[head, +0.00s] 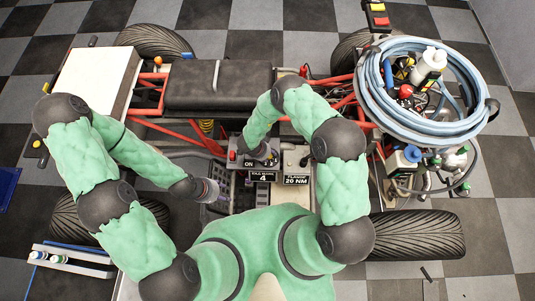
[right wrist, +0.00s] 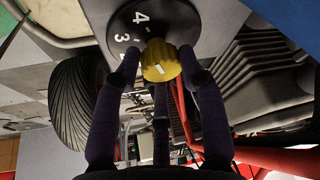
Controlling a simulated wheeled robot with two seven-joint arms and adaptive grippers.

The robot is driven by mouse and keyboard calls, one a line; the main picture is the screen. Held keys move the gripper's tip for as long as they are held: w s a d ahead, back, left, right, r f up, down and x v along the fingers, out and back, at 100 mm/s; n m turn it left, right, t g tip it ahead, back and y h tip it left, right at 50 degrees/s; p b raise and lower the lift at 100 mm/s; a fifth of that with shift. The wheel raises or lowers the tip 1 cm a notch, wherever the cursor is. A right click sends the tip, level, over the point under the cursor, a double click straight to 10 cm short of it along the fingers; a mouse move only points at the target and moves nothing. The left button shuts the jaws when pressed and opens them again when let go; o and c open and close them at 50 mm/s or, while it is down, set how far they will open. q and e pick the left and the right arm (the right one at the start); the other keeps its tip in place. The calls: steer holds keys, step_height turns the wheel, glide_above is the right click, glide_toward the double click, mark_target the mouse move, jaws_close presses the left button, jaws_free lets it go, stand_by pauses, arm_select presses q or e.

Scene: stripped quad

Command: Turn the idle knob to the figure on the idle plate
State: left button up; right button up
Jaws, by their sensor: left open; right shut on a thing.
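The idle knob (right wrist: 160,62) is yellow with a short white mark on its face. It sits on a black dial (right wrist: 122,22) with white figures; 4, 3 and 2 are readable, others are hidden. My right gripper (head: 266,157) is shut on the knob, its dark fingers around it in the right wrist view. I cannot tell which figure the knob's mark points to. The idle plate (head: 263,177) is black and shows a 4. My left gripper (head: 208,191) is open and empty, left of the panel and apart from it.
A red button (head: 232,155) and an ON label are left of the right gripper. A second plate (head: 296,181) reads 20 NM. Red frame tubes, a black seat (head: 220,85) and a blue hose coil (head: 375,85) surround the panel.

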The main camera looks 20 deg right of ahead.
steer(key=shift+w+d+r, duration=0.25)
steer(key=shift+w+r, duration=0.05)
steer(key=shift+w, duration=0.3)
steer(key=o, duration=1)
steer(key=shift+o, duration=0.3)
steer(key=shift+s+f, duration=0.1)
steer(key=shift+s+a+f, duration=0.1)
steer(key=shift+s, duration=0.15)
steer(key=v, duration=1.2)
